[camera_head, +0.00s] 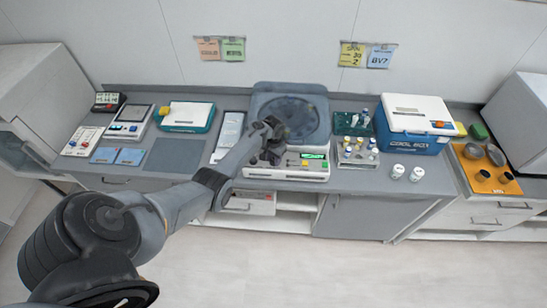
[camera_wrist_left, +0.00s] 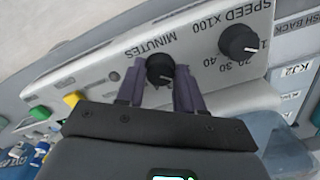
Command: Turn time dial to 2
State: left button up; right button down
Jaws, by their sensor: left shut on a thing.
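The time dial (camera_wrist_left: 160,69) is a black round knob beside the word MINUTES on the pale front panel of the centrifuge (camera_head: 290,174). My left gripper (camera_wrist_left: 159,72) has one finger on each side of this dial and is shut on it. The dial shows a pale pointer line, but I cannot read which number it points to. In the head view my left gripper (camera_head: 267,158) is at the left part of the front panel and hides the dial. The panel has a lit green display. My right gripper is in no view.
A second black dial (camera_wrist_left: 238,42), marked SPEED X100, sits close to the left gripper's finger. A vial rack (camera_head: 357,153) and a blue cool box (camera_head: 412,142) stand right of the centrifuge. Two white-capped jars (camera_head: 407,173) stand near the counter's front edge.

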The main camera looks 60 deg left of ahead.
aim_at(273, 160)
pick_arm(q)
jog(key=shift+m+p, duration=0.5)
jog(key=shift+m, duration=1.4)
jog(key=o, duration=1)
notch_tip(273, 160, up, 11)
jog(key=shift+f+p, duration=0.1)
jog(key=shift+p, duration=1.1)
